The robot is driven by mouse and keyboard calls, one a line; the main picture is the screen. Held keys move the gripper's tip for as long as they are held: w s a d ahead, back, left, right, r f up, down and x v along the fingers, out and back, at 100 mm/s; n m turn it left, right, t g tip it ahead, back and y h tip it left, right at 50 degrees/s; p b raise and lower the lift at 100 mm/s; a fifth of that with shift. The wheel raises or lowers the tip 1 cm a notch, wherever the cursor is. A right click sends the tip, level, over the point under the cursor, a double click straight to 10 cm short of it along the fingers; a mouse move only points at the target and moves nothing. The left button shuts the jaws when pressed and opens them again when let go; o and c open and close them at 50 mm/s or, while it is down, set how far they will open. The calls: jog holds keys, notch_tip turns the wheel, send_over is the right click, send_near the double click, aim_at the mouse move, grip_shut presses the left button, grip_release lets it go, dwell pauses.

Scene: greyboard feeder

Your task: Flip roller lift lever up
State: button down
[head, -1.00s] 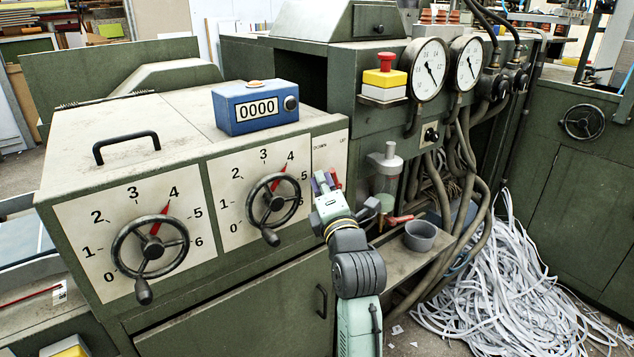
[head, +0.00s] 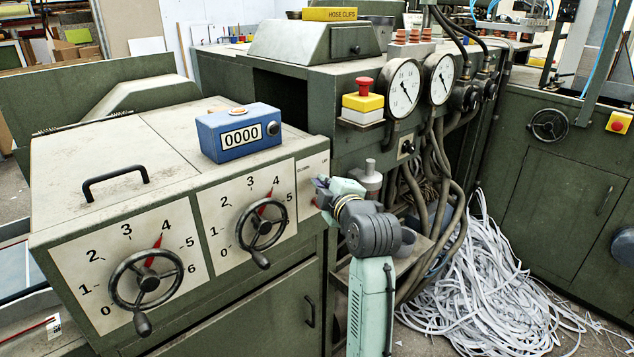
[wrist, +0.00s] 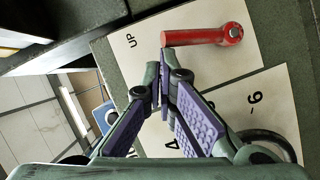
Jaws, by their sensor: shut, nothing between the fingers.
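The red lift lever (wrist: 200,36) shows in the wrist view on a pale plate (wrist: 115,60), near the printed word UP. Its bolted pivot is at the right and its free end points left. In the head view only a small red part of the lever (head: 315,203) shows beside my gripper (head: 320,188); my gripper hides the rest. My gripper (wrist: 162,82) is shut and empty, with its purple-padded fingers close to the lever's free end. I cannot tell whether they touch it.
A handwheel with a red pointer (head: 260,222) sits just left of the lever plate. A grey cup on a low shelf, hoses (head: 440,170) and a heap of paper strips (head: 470,270) lie to the right. A blue counter (head: 238,132) stands on top.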

jog(key=shift+w+d+b, duration=0.5)
jog(key=shift+w+d, duration=0.1)
jog(key=shift+d, duration=0.25)
dwell(0.4)
